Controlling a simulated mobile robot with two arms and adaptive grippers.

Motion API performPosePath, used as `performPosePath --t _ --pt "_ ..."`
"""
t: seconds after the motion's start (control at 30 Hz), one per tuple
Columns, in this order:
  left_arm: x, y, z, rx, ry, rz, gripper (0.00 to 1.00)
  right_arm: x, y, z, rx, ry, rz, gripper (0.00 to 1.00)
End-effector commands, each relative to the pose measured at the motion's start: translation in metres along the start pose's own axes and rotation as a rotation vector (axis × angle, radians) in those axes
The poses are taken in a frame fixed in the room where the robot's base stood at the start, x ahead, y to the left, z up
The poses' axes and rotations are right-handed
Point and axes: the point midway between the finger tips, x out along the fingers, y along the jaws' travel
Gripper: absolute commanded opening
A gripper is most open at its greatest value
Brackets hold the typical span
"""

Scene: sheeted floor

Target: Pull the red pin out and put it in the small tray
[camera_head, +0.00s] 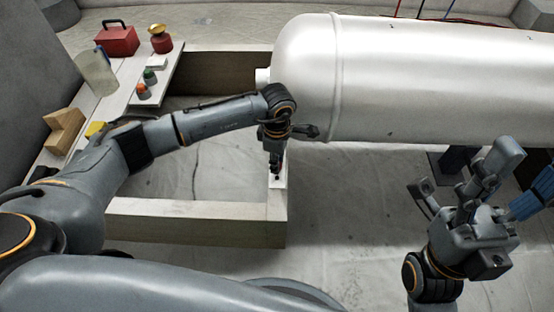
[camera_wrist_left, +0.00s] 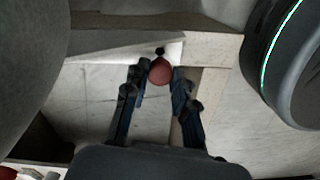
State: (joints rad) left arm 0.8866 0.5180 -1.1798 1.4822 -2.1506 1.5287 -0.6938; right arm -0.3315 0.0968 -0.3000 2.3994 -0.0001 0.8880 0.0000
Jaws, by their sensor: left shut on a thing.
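The red pin (camera_wrist_left: 160,72) shows as a round red head between the fingertips of my left gripper (camera_wrist_left: 158,76) in the left wrist view. In the head view, my left gripper (camera_head: 276,168) points down at a white plate (camera_head: 278,183) on the frame's corner and hides the pin. A dark hole (camera_wrist_left: 159,50) shows in the plate just beyond the red head. I cannot tell whether the pin's shaft is in a hole. A small white item (camera_head: 157,63) on the left board may be the small tray. My right gripper (camera_head: 462,182) is open and empty at the right.
A large white tank (camera_head: 430,80) lies close right of my left wrist. The pale frame (camera_head: 200,222) runs below. The left board holds a red box (camera_head: 117,40), a red and yellow knob (camera_head: 160,38), a clear container (camera_head: 97,72), green and orange knobs, and wooden blocks (camera_head: 64,130).

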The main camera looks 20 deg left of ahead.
Motion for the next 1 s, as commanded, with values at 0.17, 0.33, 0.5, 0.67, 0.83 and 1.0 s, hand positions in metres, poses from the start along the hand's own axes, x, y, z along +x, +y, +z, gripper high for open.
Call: performPosePath --t 0.17,0.33,0.5,0.67,0.83,1.0 --pt "-0.010 0.000 0.000 0.000 0.000 0.001 0.00 0.008 0.000 -0.002 0.000 0.002 -0.001 0.58" --pt "-0.021 0.000 0.000 0.000 0.000 0.001 0.00 0.015 0.000 -0.005 0.001 0.005 -0.001 0.58" --pt "-0.031 0.000 0.000 0.000 0.000 0.001 0.00 0.019 0.000 -0.006 0.002 -0.005 0.002 0.58" --pt "-0.040 0.000 0.000 0.000 0.000 0.001 0.00 0.024 0.000 -0.007 0.002 -0.012 0.005 0.58" --pt "-0.040 0.000 0.000 0.000 0.000 0.000 0.00 0.023 0.000 -0.007 0.002 -0.013 0.005 0.58" --pt "-0.040 0.000 0.000 0.000 0.000 0.000 0.00 0.023 0.000 -0.007 0.002 -0.012 0.005 0.58"
